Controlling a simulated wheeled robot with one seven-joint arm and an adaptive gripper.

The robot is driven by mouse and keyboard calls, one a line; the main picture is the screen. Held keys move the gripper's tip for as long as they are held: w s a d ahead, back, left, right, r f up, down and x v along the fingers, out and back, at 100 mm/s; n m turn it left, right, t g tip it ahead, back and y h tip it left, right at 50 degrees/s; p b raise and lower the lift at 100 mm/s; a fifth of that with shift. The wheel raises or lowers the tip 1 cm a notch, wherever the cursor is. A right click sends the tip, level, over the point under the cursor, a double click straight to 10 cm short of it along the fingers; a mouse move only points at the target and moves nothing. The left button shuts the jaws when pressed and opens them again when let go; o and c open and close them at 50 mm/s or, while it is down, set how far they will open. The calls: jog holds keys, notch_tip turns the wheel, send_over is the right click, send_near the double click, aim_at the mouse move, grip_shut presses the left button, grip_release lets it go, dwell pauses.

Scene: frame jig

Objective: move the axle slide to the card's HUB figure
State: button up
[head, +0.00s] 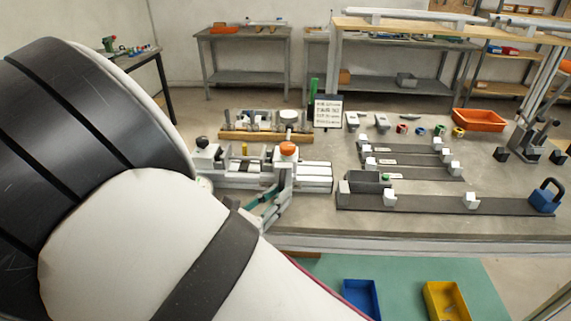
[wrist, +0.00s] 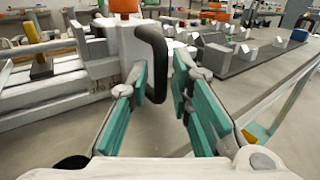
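The axle slide looks to be the white carriage (head: 285,172) with an orange knob (head: 289,148) on a pale rail (head: 232,178) at the bench's left. In the wrist view the carriage (wrist: 128,42) carries a black looped handle (wrist: 157,62). My gripper (wrist: 160,76) is open, its teal pads standing on either side of the handle with a gap visible at the right. In the head view my gripper (head: 268,200) is at the front of the carriage, partly hidden by my arm. The card (head: 328,112) stands behind the rail; its writing is too small to read.
Dark rails with white blocks (head: 390,197) lie right of the slide, with a blue weight (head: 545,196) at the far end. A wooden rack (head: 265,135) stands behind. An orange bin (head: 479,120) is at the back right. Blue (head: 360,298) and yellow (head: 446,301) bins sit below the bench front.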

jog(key=shift+x, duration=1.05)
grip_shut()
jog(key=shift+s+d+p, duration=0.1)
jog(key=shift+d+p, duration=0.35)
jog(key=shift+d, duration=0.6)
grip_release()
